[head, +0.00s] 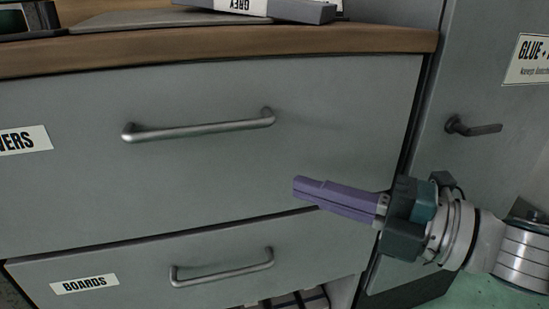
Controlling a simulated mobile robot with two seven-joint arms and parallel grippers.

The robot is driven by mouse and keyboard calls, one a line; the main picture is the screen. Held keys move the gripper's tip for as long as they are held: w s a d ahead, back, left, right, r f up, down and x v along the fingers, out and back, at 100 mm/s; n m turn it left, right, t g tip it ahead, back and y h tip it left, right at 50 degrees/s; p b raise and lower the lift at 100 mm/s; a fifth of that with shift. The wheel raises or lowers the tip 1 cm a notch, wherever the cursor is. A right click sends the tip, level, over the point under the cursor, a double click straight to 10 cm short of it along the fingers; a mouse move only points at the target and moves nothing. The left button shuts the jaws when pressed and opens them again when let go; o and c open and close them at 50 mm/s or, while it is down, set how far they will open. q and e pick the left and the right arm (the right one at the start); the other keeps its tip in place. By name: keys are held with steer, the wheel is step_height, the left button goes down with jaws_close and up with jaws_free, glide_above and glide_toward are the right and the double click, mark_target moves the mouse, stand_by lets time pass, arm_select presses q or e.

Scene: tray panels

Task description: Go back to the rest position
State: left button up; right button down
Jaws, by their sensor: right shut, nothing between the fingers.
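My right gripper (304,190) comes in from the lower right in the head view. Its purple fingers are closed together, with nothing between them, and point left. It appears in front of the grey drawer fronts, near the gap between the upper drawer (330,110) and the lower drawer (215,290). It is clear of the upper handle (198,129) and the lower handle (222,268). My left gripper does not show.
A wooden worktop (230,39) runs above the drawers, with a grey box labelled GREY (285,9) on it. At the right stands a grey cabinet door (480,90) with a dark handle (473,127). Green floor (480,294) shows at the lower right.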

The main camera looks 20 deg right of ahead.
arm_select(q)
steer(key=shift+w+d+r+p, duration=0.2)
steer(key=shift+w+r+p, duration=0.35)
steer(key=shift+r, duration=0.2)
arm_select(e)
steer(key=v, duration=0.8)
steer(key=shift+d, duration=0.35)
steer(key=shift+w+r, duration=0.1)
steer(key=shift+r, duration=0.05)
